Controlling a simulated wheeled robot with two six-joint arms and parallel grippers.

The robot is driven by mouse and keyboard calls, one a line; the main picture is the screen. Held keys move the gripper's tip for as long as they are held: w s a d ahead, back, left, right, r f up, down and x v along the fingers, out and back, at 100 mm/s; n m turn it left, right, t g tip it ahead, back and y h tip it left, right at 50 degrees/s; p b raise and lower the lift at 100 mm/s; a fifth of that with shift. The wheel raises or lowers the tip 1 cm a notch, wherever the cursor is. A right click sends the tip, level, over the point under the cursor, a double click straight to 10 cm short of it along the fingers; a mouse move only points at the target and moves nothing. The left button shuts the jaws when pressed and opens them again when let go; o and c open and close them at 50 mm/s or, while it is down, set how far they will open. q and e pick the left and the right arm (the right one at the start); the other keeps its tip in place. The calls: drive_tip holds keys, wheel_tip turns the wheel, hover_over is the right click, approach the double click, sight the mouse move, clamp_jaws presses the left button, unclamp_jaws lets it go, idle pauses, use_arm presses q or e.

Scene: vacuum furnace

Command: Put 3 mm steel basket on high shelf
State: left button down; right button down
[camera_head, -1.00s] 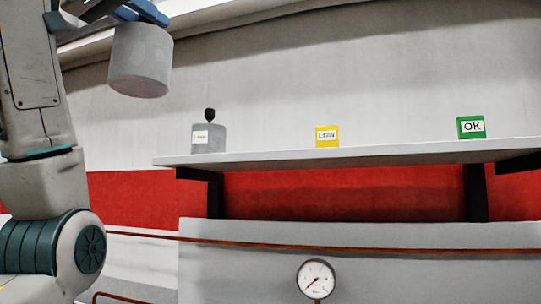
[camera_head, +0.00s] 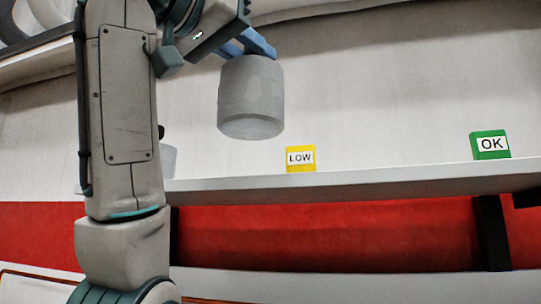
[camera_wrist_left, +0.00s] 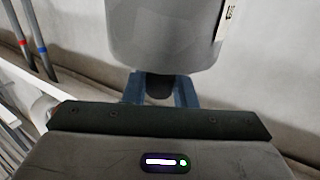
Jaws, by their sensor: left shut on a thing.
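My left gripper (camera_head: 248,45) is shut on a grey cylindrical basket (camera_head: 251,97), which hangs upright below the blue fingers. In the left wrist view the basket (camera_wrist_left: 165,38) shows a dark knob (camera_wrist_left: 160,86) between the fingers (camera_wrist_left: 160,90). A white label sits at its right edge, too cut off to read. The basket appears above the light shelf (camera_head: 400,181), to the upper left of the yellow LOW sign (camera_head: 300,158). It looks clear of the shelf, but its depth over it is hard to tell. My right gripper is not in view.
Another grey cylinder (camera_head: 168,161) stands on the shelf's left end, mostly hidden behind my left arm. A green OK sign (camera_head: 490,145) stands toward the right. The shelf between the signs is clear. A pale wall rises behind.

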use_arm(q)
drive_tip(key=shift+w+a+r+p, duration=0.2)
drive_tip(key=shift+a+p, duration=0.2)
drive_tip(key=shift+p, duration=0.1)
drive_tip(key=shift+w+a+r+p, duration=0.2)
drive_tip(key=shift+a+p, duration=0.15)
drive_tip(key=shift+p, duration=0.15)
drive_tip(key=w+a+f+p, duration=0.2)
drive_tip(key=w+f+p, duration=0.1)
drive_tip(key=w, duration=0.3)
drive_tip(key=w+a+f+p, duration=0.3)
drive_tip(key=w+p, duration=0.2)
drive_tip(key=w, duration=0.1)
drive_tip(key=shift+w, duration=0.15)
drive_tip(key=c, duration=1.2)
unclamp_jaws()
drive_tip(key=shift+w+a, duration=0.1)
drive_tip(key=shift+w, duration=0.15)
